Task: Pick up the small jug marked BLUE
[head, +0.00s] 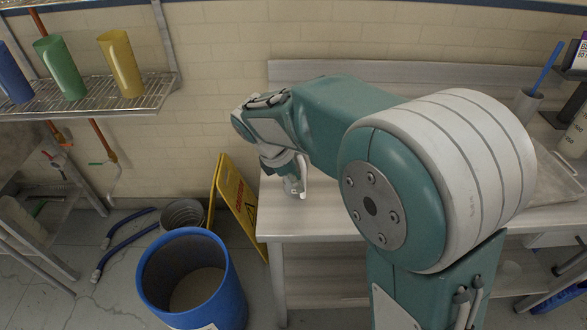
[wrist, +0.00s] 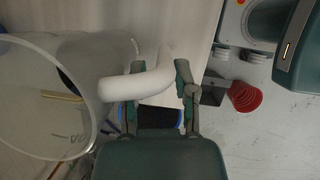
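In the wrist view a translucent pale jug (wrist: 40,100) fills the left side, with its round rim toward the camera. Its thick white handle (wrist: 120,85) reaches right, in between the fingers of my gripper (wrist: 160,68). The fingers stand apart, one on each side of the handle's end, and the left one passes behind the handle's upper part. I cannot see both fingers pressing on it. No BLUE marking is readable on this jug. In the head view my gripper (head: 292,184) is small above the left end of the metal table, partly hidden by my wrist.
A metal table (head: 310,217) stands under my arm. A blue barrel (head: 228,290) and a yellow folding sign (head: 236,203) are left of it. A wire shelf (head: 100,98) holds blue, green and yellow jugs. A marked pale container (head: 577,140) is at far right. A red ribbed cup (wrist: 245,95) shows in the wrist view.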

